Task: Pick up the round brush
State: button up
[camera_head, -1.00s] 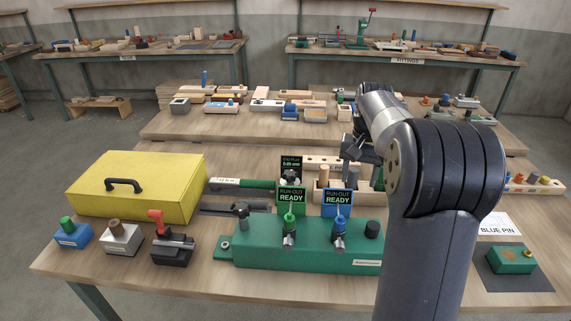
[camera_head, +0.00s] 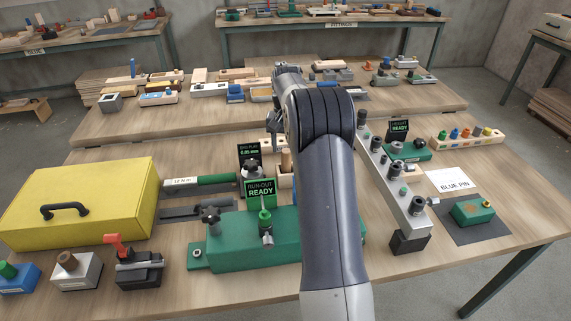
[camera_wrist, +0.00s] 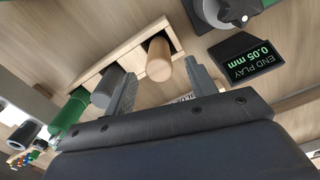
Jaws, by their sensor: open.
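My gripper (camera_wrist: 160,72) is open, with its two grey fingers spread in the wrist view. A wooden rack (camera_wrist: 122,52) lies in front of it and holds upright cylinders. A tan wooden handle (camera_wrist: 159,62) stands between the fingers in the picture, apparently not held. A grey cylinder (camera_wrist: 107,88) and a green one (camera_wrist: 70,115) stand to the left of it. I cannot tell for sure which of these is the round brush; no bristles show. In the head view the tan handle (camera_head: 286,161) shows beside my arm, which hides much of the rack.
A black END PLAY display (camera_wrist: 246,60) stands close right of the fingers in the wrist view. In the head view a green fixture (camera_head: 235,245), a yellow box (camera_head: 110,180) and a grey bar with bushings (camera_head: 395,185) crowd the bench. The front right bench corner is bare.

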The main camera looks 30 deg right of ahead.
aim_at(286, 157)
jog(key=shift+s+a+f+p, duration=0.1)
jog(key=shift+f+p, duration=0.1)
jog(key=shift+f, duration=0.95)
jog(key=shift+s+f+p, duration=0.1)
jog(key=shift+f+p, duration=0.1)
jog(key=shift+f, duration=0.95)
jog(key=c, duration=1.1)
